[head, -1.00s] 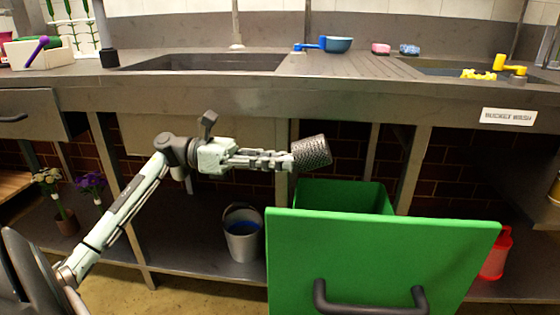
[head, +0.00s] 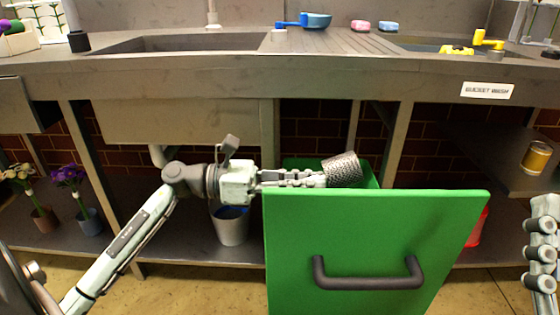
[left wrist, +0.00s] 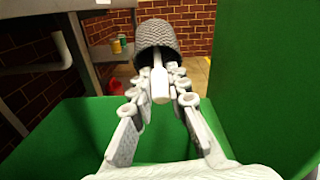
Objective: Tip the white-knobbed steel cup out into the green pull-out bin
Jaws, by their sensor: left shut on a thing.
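The steel cup (head: 341,169), grey and textured, is tilted on its side just above the top edge of the green pull-out bin's front panel (head: 380,230). My left gripper (head: 318,179) is shut on its white knob. In the left wrist view, the fingers (left wrist: 163,90) close around the knob (left wrist: 160,84), with the cup (left wrist: 157,38) beyond. The green bin (left wrist: 60,140) lies below and around the gripper there. The cup's contents are not visible. My right gripper (head: 541,255) shows partly at the right edge; its jaw opening is unclear.
A steel counter with sinks (head: 185,43) runs above the bin. A bucket (head: 230,225) with blue inside stands left of the bin. Potted flowers (head: 75,185) stand on the lower shelf at left. A yellow can (head: 537,157) sits on the right shelf.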

